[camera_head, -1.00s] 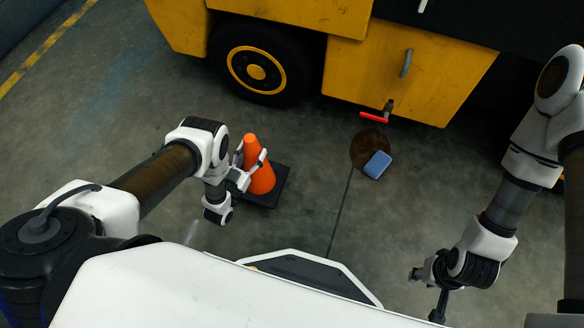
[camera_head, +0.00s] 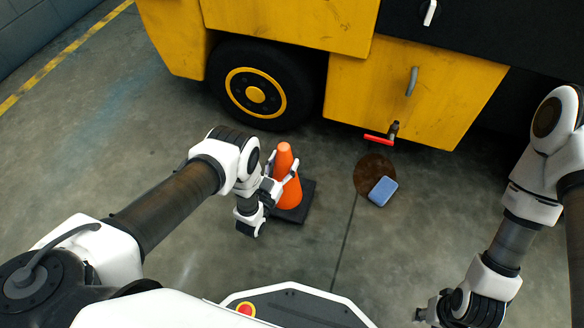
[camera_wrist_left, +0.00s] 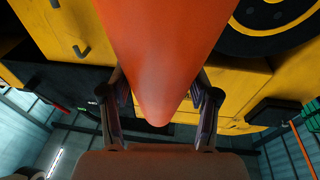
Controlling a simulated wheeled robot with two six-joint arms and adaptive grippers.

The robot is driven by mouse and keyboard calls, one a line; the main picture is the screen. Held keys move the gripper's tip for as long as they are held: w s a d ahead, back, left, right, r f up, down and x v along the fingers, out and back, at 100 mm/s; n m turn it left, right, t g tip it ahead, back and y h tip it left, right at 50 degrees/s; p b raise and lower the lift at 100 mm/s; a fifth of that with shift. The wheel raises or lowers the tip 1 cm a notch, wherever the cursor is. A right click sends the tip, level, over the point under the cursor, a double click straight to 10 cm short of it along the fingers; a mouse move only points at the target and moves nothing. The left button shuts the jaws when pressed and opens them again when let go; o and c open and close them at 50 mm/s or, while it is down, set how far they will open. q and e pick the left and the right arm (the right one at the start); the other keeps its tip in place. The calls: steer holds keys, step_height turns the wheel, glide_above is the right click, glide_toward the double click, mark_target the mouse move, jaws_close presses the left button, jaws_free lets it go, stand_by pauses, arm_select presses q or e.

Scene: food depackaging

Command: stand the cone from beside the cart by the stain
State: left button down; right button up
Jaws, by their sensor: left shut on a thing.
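The orange cone (camera_head: 287,192) with its dark square base (camera_head: 296,207) is upright in the head view, left of the stain. My left gripper (camera_head: 283,172) is shut on the cone's upper part, with a finger on each side. In the left wrist view the cone (camera_wrist_left: 160,60) fills the middle between the fingers of the left gripper (camera_wrist_left: 160,105). I cannot tell whether the base touches the floor. The brown round stain (camera_head: 366,172) lies on the floor right of the cone, apart from it. My right gripper (camera_head: 430,313) is low at the right, its jaws unclear.
A blue sponge-like block (camera_head: 383,191) lies on the stain's lower right edge. A yellow vehicle (camera_head: 440,95) with a wheel (camera_head: 256,93) and a red-handled valve (camera_head: 379,139) stands behind. Floor between cone and stain is clear.

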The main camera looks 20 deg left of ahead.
mark_target(292, 158)
arm_select(q)
steer(key=shift+w+d+f+b, duration=0.1)
steer(key=shift+w+d+b, duration=0.5)
steer(key=shift+w+d, duration=0.5)
steer(key=f+b, duration=0.2)
steer(key=f, duration=0.1)
steer(key=shift+w+a+f, duration=0.1)
steer(key=shift+a+f, duration=0.1)
steer(key=shift+f, duration=0.1)
steer(key=shift+c, duration=1.3)
jaws_free()
